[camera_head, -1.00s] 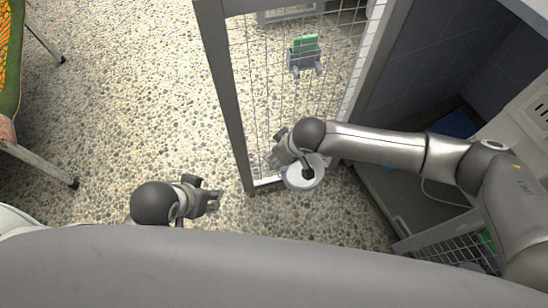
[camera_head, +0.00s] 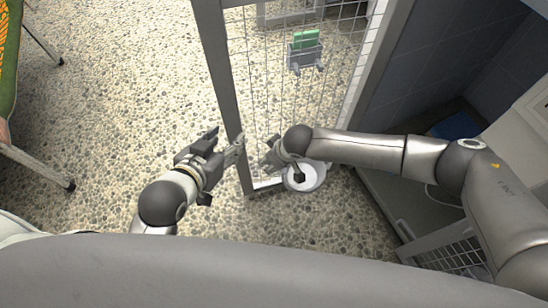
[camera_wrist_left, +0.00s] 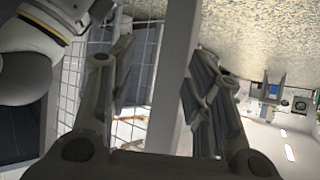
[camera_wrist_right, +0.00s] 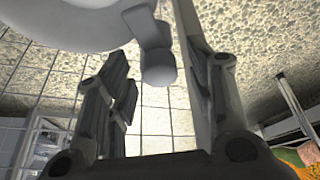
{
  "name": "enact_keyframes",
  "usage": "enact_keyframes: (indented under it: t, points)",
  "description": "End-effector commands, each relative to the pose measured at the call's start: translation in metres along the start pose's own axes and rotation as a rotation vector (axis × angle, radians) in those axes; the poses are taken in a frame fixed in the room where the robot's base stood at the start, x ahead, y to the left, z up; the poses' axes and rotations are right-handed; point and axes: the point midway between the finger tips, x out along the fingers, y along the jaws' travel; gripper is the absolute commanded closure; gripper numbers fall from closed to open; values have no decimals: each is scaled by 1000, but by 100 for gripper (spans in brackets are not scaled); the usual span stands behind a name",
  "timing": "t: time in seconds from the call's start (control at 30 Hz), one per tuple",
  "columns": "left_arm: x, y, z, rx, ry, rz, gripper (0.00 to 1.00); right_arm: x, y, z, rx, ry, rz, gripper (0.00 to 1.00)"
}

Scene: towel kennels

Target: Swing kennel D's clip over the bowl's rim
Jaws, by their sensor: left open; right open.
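The white bowl (camera_head: 318,178) sits low beside the mesh door's bottom edge. A grey, knob-ended piece that looks like the clip (camera_wrist_right: 157,55) sits by the bowl (camera_wrist_right: 65,22) in the right wrist view. In the head view a dark piece (camera_head: 299,178) shows over the bowl; whether it lies over the rim, I cannot tell. My right gripper (camera_head: 272,155) is open by the mesh, just above and left of the bowl. My left gripper (camera_head: 222,158) is open at the door's upright frame (camera_head: 224,85); the left wrist view shows the frame (camera_wrist_left: 172,75) between its fingers.
A grey holder with a green card (camera_head: 305,52) hangs on the door mesh. The dark tiled kennel interior (camera_head: 425,65) lies to the right. A green-edged cot (camera_head: 8,75) with metal legs stands at far left. Pebbled floor between cot and door is clear.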

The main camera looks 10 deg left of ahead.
Motion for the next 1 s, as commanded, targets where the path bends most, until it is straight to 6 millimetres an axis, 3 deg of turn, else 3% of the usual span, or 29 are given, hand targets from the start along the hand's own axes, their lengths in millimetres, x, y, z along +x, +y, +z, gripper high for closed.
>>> enact_keyframes:
  t: [0.23,0.6,0.77,1.0]
  points:
    - [0,0,-1,0,3,0,54,0,0,0,0,0,0,51]
    - [0,0,0,0,1,0,54,0,0,0,0,0,0,96]
    - [-2,-1,4,-1,-27,-1,54,-1,0,-1,-5,1,-3,96]
    - [-17,-6,45,-3,-238,-14,54,-2,0,-3,-32,3,-14,96]
